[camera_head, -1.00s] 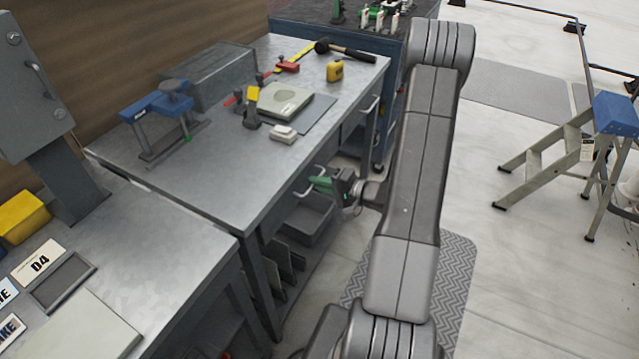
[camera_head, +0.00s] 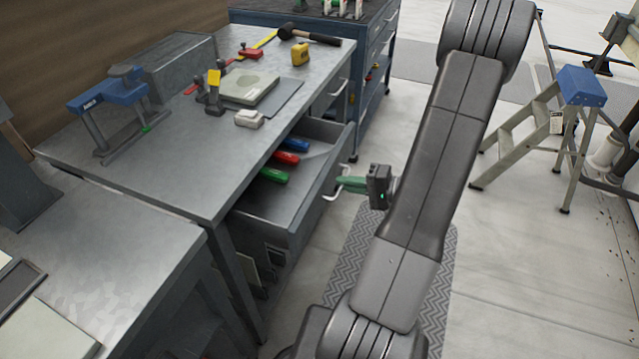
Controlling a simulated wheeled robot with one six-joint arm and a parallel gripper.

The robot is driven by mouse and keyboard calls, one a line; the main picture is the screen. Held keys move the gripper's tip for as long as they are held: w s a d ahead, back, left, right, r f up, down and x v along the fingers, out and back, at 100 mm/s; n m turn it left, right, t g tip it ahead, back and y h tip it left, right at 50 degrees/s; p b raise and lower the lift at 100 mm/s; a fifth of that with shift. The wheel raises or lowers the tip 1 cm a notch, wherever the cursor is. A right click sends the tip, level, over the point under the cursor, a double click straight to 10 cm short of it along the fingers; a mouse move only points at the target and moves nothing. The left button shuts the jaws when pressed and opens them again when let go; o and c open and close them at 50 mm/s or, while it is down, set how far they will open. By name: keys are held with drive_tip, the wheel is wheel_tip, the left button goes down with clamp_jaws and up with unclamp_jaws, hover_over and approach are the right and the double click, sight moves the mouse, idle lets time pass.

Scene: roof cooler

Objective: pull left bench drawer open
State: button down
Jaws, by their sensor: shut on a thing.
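The left bench drawer (camera_head: 285,215) is a grey metal drawer under the bench top, and it stands well out from the bench. Inside it lie tools with green (camera_head: 274,175), red (camera_head: 286,157) and blue (camera_head: 296,144) handles. Its pale bar handle (camera_head: 332,192) is on the front face. My gripper (camera_head: 347,184), with green fingers, is shut on this handle from the right. The exact contact between fingers and bar is small in the view.
The bench top (camera_head: 190,180) carries a blue clamp (camera_head: 110,90), a scale (camera_head: 248,88), a yellow tape measure (camera_head: 300,54) and a mallet (camera_head: 310,36). A step ladder (camera_head: 540,125) stands at the right. Open floor with a patterned mat (camera_head: 362,250) lies before the drawer.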

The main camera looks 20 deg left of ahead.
drive_tip(key=f+b+v, duration=0.2)
drive_tip(key=v, duration=1)
drive_tip(key=shift+d+f, duration=0.2)
drive_tip(key=shift+d, duration=0.25)
drive_tip(key=c, duration=1.5)
unclamp_jaws()
drive_tip(key=shift+c, duration=0.2)
drive_tip(key=shift+w, duration=0.1)
drive_tip(key=v, duration=1.3)
drive_tip(key=shift+d, duration=0.35)
drive_tip(key=shift+a, duration=0.1)
drive_tip(key=x, duration=1.3)
drive_tip(key=shift+a, duration=0.4)
